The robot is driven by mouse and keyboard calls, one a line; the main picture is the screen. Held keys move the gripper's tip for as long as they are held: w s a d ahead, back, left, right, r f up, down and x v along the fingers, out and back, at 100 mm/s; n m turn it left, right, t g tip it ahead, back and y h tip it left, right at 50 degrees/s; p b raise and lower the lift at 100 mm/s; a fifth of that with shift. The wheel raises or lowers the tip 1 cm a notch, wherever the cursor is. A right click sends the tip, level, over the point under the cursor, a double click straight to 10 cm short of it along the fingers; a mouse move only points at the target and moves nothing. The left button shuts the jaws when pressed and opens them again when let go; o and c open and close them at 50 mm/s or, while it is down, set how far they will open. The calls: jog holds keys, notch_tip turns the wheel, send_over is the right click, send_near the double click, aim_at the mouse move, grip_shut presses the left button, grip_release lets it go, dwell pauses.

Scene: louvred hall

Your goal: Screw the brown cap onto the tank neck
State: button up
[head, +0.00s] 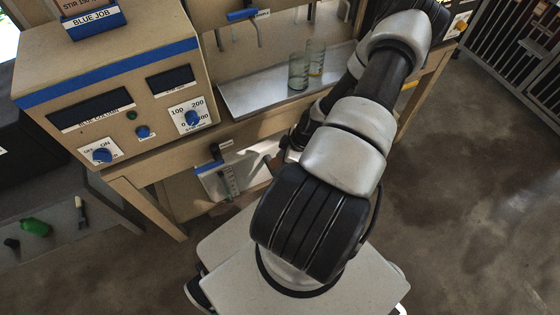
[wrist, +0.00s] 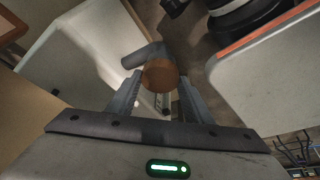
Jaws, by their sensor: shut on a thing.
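The brown cap (wrist: 160,75) is round and sits between the two fingers of my gripper (wrist: 158,82) in the wrist view. The fingers are shut on its sides. A grey angled pipe (wrist: 143,56), which looks like the tank neck, shows just behind and left of the cap. It runs toward a pale, box-shaped body (wrist: 85,50), which may be the tank. The cap hides the end of the pipe, so I cannot tell whether the two touch or are threaded.
In the head view, a tan control box (head: 120,90) with dials stands at left. Two glasses, one a beaker (head: 298,72), stand on a metal shelf (head: 260,92). A green bottle (head: 35,227) lies on a low shelf at left. The floor (head: 460,190) at right is clear.

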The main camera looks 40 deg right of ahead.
dwell(0.4)
jog(key=shift+f+b, duration=0.4)
jog(key=shift+b, duration=0.05)
jog(key=shift+f, duration=0.2)
dwell(0.4)
